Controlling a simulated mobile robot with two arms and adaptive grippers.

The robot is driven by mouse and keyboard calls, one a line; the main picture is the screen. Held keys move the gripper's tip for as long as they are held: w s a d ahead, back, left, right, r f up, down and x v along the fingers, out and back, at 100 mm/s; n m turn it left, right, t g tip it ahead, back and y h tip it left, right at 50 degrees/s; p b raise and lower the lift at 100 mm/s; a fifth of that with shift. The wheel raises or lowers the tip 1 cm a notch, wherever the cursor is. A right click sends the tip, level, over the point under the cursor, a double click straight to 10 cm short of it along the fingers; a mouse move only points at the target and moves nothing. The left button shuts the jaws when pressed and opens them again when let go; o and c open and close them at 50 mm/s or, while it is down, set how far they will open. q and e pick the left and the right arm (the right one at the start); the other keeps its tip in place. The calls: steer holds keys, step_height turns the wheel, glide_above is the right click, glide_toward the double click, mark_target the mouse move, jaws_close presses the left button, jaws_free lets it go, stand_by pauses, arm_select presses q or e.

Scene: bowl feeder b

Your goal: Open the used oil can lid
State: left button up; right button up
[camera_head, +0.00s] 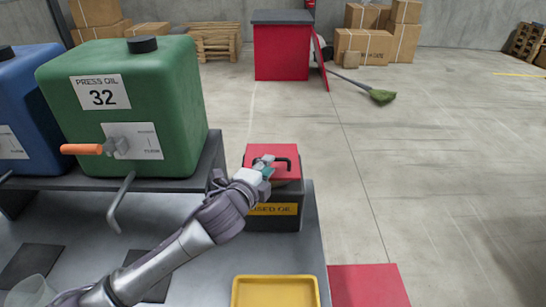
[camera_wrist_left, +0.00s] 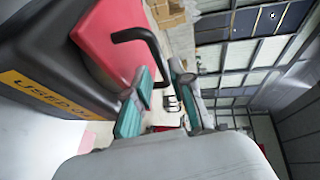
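The used oil can (camera_head: 275,217) is a dark box with a yellow "USED OIL" label, standing on the grey bench right of the green tank. Its red lid (camera_head: 284,177) lies shut on top and carries a black bar handle (camera_head: 289,160). My left gripper (camera_head: 265,165) is over the lid, beside the handle. In the left wrist view the can (camera_wrist_left: 40,55), red lid (camera_wrist_left: 105,30) and handle (camera_wrist_left: 140,34) fill the upper left. There my left gripper (camera_wrist_left: 162,78) has its teal-padded fingers apart, with the handle's end near the fingertips. Contact cannot be told. My right gripper is out of view.
A green tank (camera_head: 170,90) marked "PRESS OIL 32" and a blue tank (camera_head: 30,120) stand on a raised shelf at left. A yellow tray (camera_head: 275,292) lies at the front. Open floor (camera_head: 440,170) is at right.

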arm_select(q)
steer(key=x, duration=0.3)
steer(key=shift+w+d, duration=0.1)
steer(key=shift+w, duration=0.45)
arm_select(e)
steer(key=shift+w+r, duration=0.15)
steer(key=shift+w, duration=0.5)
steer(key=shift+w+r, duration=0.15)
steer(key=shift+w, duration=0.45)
arm_select(q)
steer(key=shift+c, duration=0.2)
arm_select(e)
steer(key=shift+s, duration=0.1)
arm_select(q)
steer(key=shift+s, duration=0.1)
jaws_close()
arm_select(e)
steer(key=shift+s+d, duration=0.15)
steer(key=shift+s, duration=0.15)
